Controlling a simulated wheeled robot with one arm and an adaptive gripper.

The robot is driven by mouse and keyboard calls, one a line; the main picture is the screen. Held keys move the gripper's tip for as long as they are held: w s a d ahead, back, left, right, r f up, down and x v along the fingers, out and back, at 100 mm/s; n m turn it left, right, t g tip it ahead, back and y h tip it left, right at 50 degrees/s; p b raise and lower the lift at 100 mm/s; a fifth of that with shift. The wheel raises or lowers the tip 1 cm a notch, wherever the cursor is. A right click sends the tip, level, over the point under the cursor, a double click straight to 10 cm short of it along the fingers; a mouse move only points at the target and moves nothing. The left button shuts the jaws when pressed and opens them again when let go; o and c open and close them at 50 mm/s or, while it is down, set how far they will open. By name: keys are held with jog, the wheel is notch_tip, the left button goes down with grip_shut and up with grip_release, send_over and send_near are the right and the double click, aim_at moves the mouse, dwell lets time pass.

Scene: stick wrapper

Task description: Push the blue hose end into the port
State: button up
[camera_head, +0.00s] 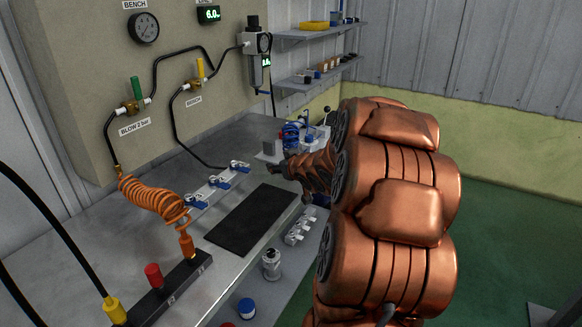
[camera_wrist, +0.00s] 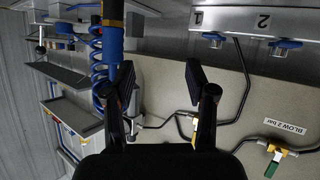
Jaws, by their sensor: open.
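My gripper (camera_wrist: 160,76) is open, with nothing visible between its fingers in the wrist view. In the head view my gripper (camera_head: 276,168) is above the far right part of the bench, partly hidden by my arm. A blue coiled hose (camera_wrist: 97,68) hangs at the left in the wrist view. A blue cylindrical piece (camera_wrist: 112,42), apparently the hose end, is close to the left finger, outside the gap. The coil also shows beyond my gripper in the head view (camera_head: 290,134). A metal manifold (camera_wrist: 243,17) marked 1 and 2 carries blue-handled valves; which port is meant I cannot tell.
A dark mat (camera_head: 252,219) lies on the bench left of my arm. An orange coiled hose (camera_head: 150,197) stands at the left, by a black block (camera_head: 168,290) with red and yellow fittings. Shelves (camera_head: 318,72) are on the back wall. Green floor is open at the right.

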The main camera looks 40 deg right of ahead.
jog(key=d, duration=0.1)
jog(key=d+f+t+b, duration=0.1)
jog(key=d+t, duration=0.1)
jog(key=d, duration=0.1)
jog(key=shift+s+f+y, duration=0.15)
jog(key=shift+s+y, duration=0.15)
jog(key=s+d+t+b, duration=0.1)
jog(key=s+d+t+y, duration=0.1)
jog(key=shift+s+f+t+b, duration=0.1)
jog(key=shift+f+t+b, duration=0.1)
jog(key=shift+t+b, duration=0.15)
jog(key=shift+s+d+n+t+y, duration=0.2)
jog(key=shift+s+n+t+y, duration=0.1)
jog(key=shift+s+t, duration=0.1)
jog(key=shift+w+r, duration=0.2)
jog(key=shift+w, duration=0.7)
jog(key=shift+w+d+r+p, duration=0.1)
jog(key=shift+w+d+r, duration=0.1)
jog(key=shift+w, duration=0.75)
jog(key=shift+w+d+r+p, duration=0.1)
jog(key=shift+w+d, duration=0.1)
jog(key=shift+w, duration=0.8)
jog(key=shift+w+d+r+p, duration=0.1)
jog(key=shift+w+d, duration=0.1)
jog(key=shift+w, duration=0.75)
grip_shut()
